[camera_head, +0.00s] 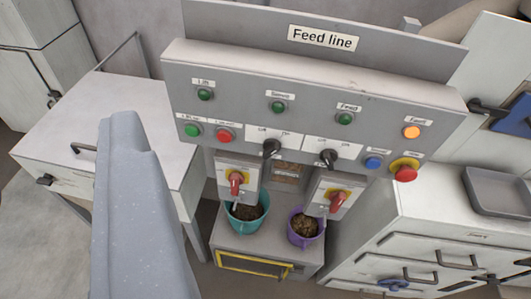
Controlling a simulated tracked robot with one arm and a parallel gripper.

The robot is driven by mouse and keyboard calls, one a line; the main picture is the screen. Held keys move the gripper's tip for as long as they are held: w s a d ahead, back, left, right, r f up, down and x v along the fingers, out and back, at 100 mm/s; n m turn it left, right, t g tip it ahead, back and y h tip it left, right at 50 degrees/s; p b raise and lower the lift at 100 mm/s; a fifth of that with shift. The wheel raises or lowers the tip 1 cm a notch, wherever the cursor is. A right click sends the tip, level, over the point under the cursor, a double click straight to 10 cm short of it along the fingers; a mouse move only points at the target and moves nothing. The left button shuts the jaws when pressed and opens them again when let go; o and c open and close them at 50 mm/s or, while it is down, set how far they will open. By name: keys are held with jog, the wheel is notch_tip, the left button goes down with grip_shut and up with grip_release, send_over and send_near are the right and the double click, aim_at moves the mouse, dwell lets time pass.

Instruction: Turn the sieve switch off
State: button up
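The grey control panel (315,90) under the "Feed line" sign (322,38) fills the upper middle. It carries two black rotary switches, a left one (271,147) and a right one (328,158), on white plates marked for off and on. Below hang two boxes with red handles on yellow plates, a left one (236,182) and a right one (337,201). I cannot read which one is the sieve switch. A grey-blue part of my gripper (128,135) stands at the left, apart from the switches. Its opening does not show.
A green button (193,130), a red button (225,134), a blue button (373,162) and a red mushroom button (405,173) sit nearby. The orange lamp (411,132) looks lit. Teal (246,225) and purple (305,232) pots stand below. A tray (497,190) lies on the right cabinet.

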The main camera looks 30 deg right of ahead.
jog(key=w+f+m+t+y, duration=0.1)
jog(key=w+f+m, duration=0.1)
jog(key=w+f, duration=0.6)
jog(key=m+g+h, duration=0.1)
jog(key=m+h, duration=1)
send_near(272, 153)
jog(key=x, duration=0.9)
jog(key=shift+p, duration=0.3)
jog(key=shift+a, duration=0.1)
grip_shut()
